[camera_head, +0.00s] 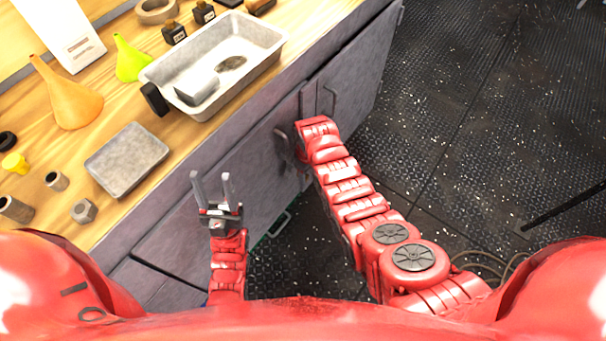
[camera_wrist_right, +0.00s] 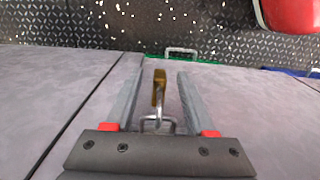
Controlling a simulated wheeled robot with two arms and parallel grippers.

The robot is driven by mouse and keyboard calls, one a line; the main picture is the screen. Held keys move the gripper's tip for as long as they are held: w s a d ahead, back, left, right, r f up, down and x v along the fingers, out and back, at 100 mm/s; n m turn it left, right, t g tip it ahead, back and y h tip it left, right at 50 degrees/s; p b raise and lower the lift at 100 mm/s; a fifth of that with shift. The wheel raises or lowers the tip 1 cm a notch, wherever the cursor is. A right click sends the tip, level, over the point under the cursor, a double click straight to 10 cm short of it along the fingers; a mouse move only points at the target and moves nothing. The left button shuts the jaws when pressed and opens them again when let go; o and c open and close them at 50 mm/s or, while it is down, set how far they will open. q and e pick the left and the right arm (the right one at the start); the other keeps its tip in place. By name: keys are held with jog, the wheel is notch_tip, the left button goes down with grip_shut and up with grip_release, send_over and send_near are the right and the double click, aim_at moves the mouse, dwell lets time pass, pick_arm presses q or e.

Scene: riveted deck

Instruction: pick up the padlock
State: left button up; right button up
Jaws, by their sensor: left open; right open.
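The padlock (camera_wrist_right: 158,88) shows in the right wrist view, with a brass body and a grey shackle. Its shackle appears to run through a small metal loop on the grey cabinet front. My right gripper (camera_wrist_right: 161,72) is open, and the padlock lies between its two fingers in that view, with a visible gap on each side. In the head view my right gripper (camera_head: 286,150) is at the cabinet front, and I cannot make out the padlock there. My left gripper (camera_head: 211,178) is open and empty, in front of the cabinet below the worktop edge.
The grey cabinet (camera_head: 345,75) has upright handles (camera_head: 328,99) near my right gripper. On the wooden worktop stand a metal pan (camera_head: 270,35), a small grey tray (camera_head: 127,160), an orange funnel (camera_head: 68,98) and a yellow-green funnel (camera_head: 130,62). The dark floor at right is mostly clear.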

jog(key=shift+f, duration=0.45)
jog(key=shift+c, duration=0.2)
grip_shut()
